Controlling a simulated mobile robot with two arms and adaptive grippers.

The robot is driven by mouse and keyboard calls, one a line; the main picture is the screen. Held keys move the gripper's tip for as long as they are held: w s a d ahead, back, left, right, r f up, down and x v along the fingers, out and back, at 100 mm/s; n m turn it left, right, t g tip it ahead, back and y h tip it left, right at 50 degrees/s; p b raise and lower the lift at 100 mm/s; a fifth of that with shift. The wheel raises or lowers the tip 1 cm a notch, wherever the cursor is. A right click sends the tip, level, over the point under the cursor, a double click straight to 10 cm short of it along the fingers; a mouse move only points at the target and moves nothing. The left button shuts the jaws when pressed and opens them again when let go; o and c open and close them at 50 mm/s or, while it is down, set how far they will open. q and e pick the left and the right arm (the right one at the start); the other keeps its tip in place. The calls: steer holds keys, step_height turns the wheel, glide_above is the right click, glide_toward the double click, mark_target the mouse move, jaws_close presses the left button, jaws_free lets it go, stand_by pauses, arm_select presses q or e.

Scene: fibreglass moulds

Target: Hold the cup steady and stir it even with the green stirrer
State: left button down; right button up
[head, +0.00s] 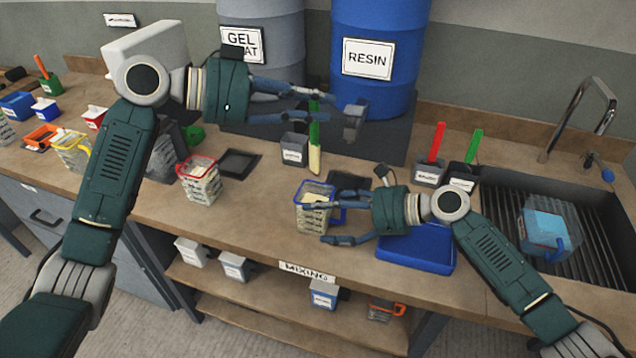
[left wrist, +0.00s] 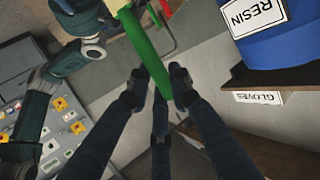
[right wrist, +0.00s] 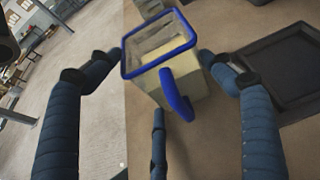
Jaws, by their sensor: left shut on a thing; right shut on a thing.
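The clear cup with the blue rim (head: 312,222) stands upright near the bench's front edge. In the right wrist view the cup (right wrist: 180,75) holds pale yellow contents, and its blue handle points toward me. My right gripper (head: 318,222) is shut on the cup, a finger on either side. My left gripper (head: 325,108) is shut on the green stirrer (head: 314,134) and holds it upright, above and behind the cup and apart from it. The stirrer's lower end is coated cream. In the left wrist view the stirrer (left wrist: 147,50) passes between the fingers.
A red-rimmed cup (head: 200,183) stands left on the bench. A blue tray (head: 415,252) lies right of the cup. Grey holders with a red stick (head: 437,142) and a green stick (head: 473,146) stand near the sink (head: 505,200). The resin drum (head: 390,50) is behind.

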steer(key=o, duration=1.6)
step_height(320, 180, up, 10)
